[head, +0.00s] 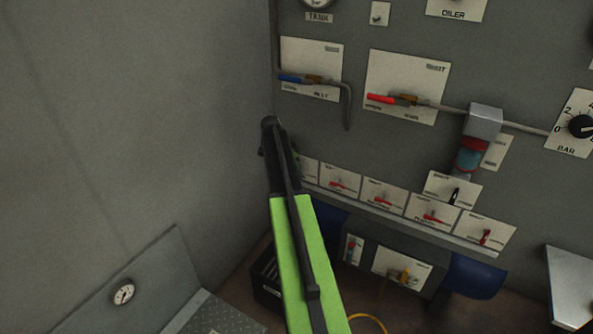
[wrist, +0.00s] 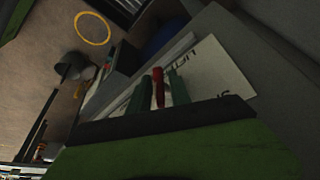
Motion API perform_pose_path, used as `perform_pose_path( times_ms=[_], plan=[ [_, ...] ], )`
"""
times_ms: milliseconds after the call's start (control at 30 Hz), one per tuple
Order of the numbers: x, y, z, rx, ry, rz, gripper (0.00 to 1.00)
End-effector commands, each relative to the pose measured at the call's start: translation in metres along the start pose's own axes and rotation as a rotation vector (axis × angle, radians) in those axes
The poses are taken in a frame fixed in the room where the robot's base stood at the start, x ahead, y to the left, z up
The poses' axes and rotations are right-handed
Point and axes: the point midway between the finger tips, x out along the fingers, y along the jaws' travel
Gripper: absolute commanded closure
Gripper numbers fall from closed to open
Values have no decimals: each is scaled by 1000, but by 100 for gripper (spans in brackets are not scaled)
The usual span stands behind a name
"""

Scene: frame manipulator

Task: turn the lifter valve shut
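A red valve lever (wrist: 158,88) stands in front of a white label plate (wrist: 208,75) in the wrist view. The two green fingers of my gripper (wrist: 158,92) are on either side of the lever, with narrow dark gaps showing between. The fingers look open around the lever, not clamped on it. In the head view my arm reaches to the left end of the row of small valves, by the leftmost plate (head: 311,171). My own arm hides that lever and most of the gripper there.
More red levers sit on plates to the right, such as one (head: 340,184) close by. A red-handled valve (head: 381,98) and a blue-handled valve (head: 291,79) with pipes are above. A bare grey wall (head: 130,130) is close on the left. A ledge (head: 400,220) runs below the row.

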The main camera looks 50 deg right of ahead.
Motion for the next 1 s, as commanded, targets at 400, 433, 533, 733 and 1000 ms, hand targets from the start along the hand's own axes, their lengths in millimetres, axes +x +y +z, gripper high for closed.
perform_pose_path(
  times_ms=[400,433,533,733,1000],
  plan=[
    [-20,0,-2,-1,-1,0,76],
    [-25,0,-2,-1,-1,0,76],
    [-46,1,-3,0,-1,0,76],
    [-96,1,-5,-1,0,0,76],
    [-160,0,-4,-1,0,-1,76]
  ],
)
